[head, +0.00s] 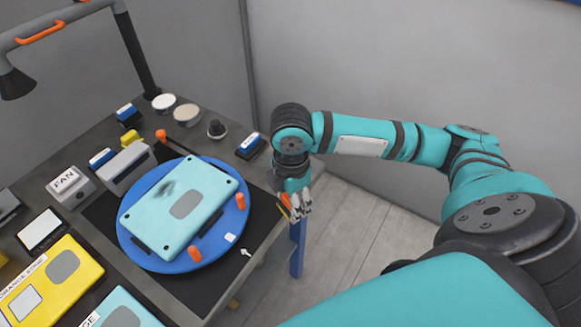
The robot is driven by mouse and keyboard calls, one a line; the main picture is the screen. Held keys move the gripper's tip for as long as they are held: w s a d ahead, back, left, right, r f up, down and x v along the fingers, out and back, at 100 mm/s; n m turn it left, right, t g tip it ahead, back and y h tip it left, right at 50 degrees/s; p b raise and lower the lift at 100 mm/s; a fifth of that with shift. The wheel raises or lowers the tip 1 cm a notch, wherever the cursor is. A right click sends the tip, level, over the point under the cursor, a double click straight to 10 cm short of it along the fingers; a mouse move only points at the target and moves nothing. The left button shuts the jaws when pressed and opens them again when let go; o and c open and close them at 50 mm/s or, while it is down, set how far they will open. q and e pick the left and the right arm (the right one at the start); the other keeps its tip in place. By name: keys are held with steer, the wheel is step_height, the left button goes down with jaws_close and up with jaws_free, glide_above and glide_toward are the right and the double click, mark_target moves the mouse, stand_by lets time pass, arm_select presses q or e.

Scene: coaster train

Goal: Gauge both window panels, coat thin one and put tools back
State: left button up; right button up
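A light teal panel (150,222) with a dark smudge and a grey rounded window (187,204) lies on a round blue turntable (128,247). Orange pegs (194,254) stand around its edge. A yellow panel (76,284) with a grey window lies at the lower left; its label begins with "ORANGE". Another teal panel (98,303) is cut off by the bottom edge. I cannot tell which panels are the ones to gauge. My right gripper (301,206) hangs beside the table's right edge, apart from the panels. Its fingers are too small to read. My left gripper is out of view.
A box marked FAN (70,187), a grey block (127,168), blue-and-white blocks (250,146), round pads (187,115) and a dark knob (217,129) stand along the back. A lamp (18,82) overhangs the left. Bare floor (352,235) lies right of the table.

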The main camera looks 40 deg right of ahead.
steer(key=o, duration=0.9)
steer(key=c, duration=0.5)
